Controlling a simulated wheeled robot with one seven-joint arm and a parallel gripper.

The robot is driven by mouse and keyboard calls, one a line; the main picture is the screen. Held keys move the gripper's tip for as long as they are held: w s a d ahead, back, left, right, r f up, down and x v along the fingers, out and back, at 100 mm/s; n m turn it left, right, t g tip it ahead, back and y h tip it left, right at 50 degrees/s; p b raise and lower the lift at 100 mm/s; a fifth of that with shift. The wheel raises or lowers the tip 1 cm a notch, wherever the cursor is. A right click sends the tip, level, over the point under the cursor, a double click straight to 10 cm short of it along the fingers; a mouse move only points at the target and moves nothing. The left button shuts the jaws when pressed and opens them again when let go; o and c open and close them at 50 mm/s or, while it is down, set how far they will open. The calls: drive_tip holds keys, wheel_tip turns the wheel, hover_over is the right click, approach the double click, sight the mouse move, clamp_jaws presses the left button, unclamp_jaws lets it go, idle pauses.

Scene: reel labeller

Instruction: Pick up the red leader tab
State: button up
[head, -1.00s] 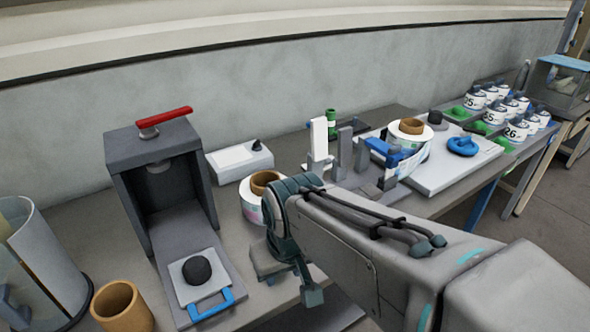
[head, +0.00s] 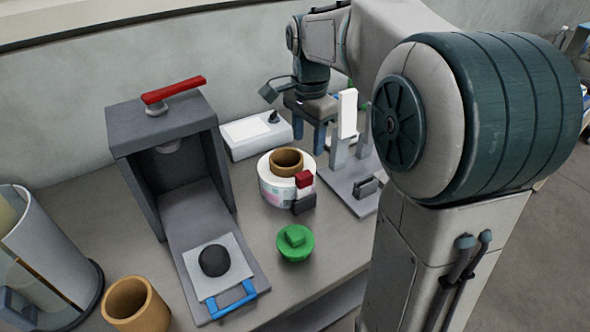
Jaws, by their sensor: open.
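The red leader tab (head: 304,180) is a small red block at the front right side of a white label reel (head: 271,192) with a brown core, which stands on the bench. A dark grey block sits just below the tab. My gripper (head: 308,142) hangs behind and slightly right of the reel, fingers pointing down. Its two blue-grey fingers are apart, with nothing seen between them. It appears apart from the tab.
A grey press with a red handle (head: 173,90) stands to the left. A green knobbed disc (head: 295,243) lies in front of the reel. A labeller with a white upright plate (head: 347,114) stands right of the reel. A brown core (head: 136,304) and clear bin are at front left.

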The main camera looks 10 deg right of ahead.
sight(304, 174)
drive_tip(key=shift+m, duration=0.7)
drive_tip(key=f, duration=0.4)
drive_tip(key=w+f, duration=0.1)
drive_tip(key=f, duration=0.4)
drive_tip(key=w+f, duration=0.1)
drive_tip(key=f, duration=0.3)
drive_tip(key=shift+f, duration=0.4)
clamp_jaws()
